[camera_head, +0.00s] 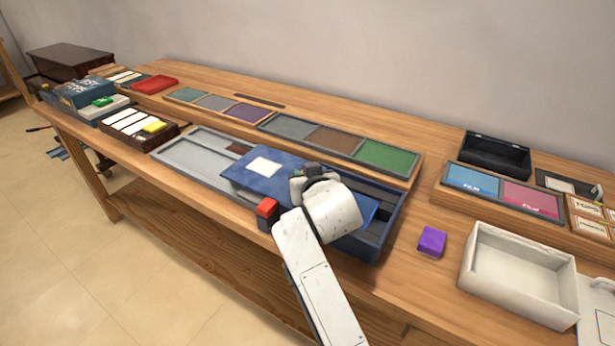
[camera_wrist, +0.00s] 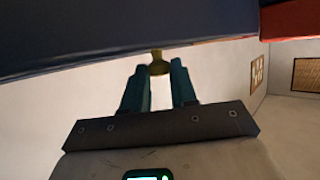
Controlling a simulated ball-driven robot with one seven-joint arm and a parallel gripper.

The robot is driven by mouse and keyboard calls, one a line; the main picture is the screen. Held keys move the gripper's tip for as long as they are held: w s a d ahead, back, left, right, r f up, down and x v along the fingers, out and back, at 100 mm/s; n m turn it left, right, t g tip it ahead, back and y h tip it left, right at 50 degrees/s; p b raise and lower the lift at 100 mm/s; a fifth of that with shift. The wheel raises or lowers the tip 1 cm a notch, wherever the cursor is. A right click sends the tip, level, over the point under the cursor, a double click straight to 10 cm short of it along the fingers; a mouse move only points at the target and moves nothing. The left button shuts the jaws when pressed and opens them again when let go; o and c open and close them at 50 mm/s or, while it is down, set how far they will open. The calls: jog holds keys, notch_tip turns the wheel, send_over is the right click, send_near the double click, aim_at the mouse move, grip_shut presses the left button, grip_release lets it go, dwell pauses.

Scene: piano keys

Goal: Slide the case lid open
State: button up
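The long case (camera_head: 393,222) lies on the bench, with a blue lid (camera_head: 240,175) bearing a white label. The lid covers part of the middle and right of the case. The pale grey inside shows to the left, and a darker slot shows at the right. My gripper (camera_head: 312,172) is over the lid, its fingers mostly hidden by my wrist in the head view. In the wrist view, the teal fingers (camera_wrist: 160,75) stand on both sides of a brass-coloured knob (camera_wrist: 159,62) and appear to touch it. A dark blue surface (camera_wrist: 130,30) fills the top.
A purple block (camera_head: 432,241) and an open white box (camera_head: 480,262) stand to the right. A raised shelf with coloured panels (camera_head: 333,138) runs behind the case.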

jog(key=o, duration=0.4)
jog(key=shift+s, duration=0.1)
jog(key=p+v, duration=0.1)
jog(key=v, duration=0.9)
jog(key=shift+s+r, duration=0.15)
jog(key=shift+s, duration=0.15)
